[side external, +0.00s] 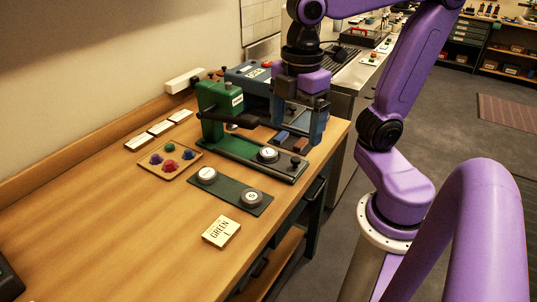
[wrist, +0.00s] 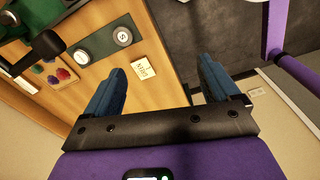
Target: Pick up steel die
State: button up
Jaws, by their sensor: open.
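Two round steel dies lie on a dark green plate (side external: 229,187): one at its far left end (side external: 207,175) and one at its near right end (side external: 251,197). A third round, pale-topped piece (side external: 268,153) sits on the base of the green press (side external: 214,112). Both plate dies show at the upper left of the wrist view, one lettered die (wrist: 122,36) and the other die (wrist: 82,56). My gripper (side external: 297,132) is open, with blue fingers, beside the press at the table's right edge. The fingers are spread and empty in the wrist view (wrist: 160,66).
A card reading GREEN (side external: 222,231) lies near the front edge. A tray (side external: 157,168) of coloured pieces and several pale cards (side external: 160,128) lie left of the press. A blue press (side external: 248,78) stands behind. The table's left front is clear.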

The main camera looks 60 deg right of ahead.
jog(key=w+d+n, duration=0.4)
jog(key=w, duration=0.5)
jog(key=n, duration=0.6)
send_over(268, 151)
notch_tip(268, 151, down, 5)
notch_tip(268, 151, down, 13)
jog(key=shift+w+r, duration=0.1)
jog(key=shift+s+f, duration=0.15)
jog(key=shift+f, duration=1.2)
jog(key=shift+s+f, duration=0.1)
jog(key=shift+f, duration=1.2)
jog(key=c, duration=1.4)
jog(key=shift+r, duration=0.15)
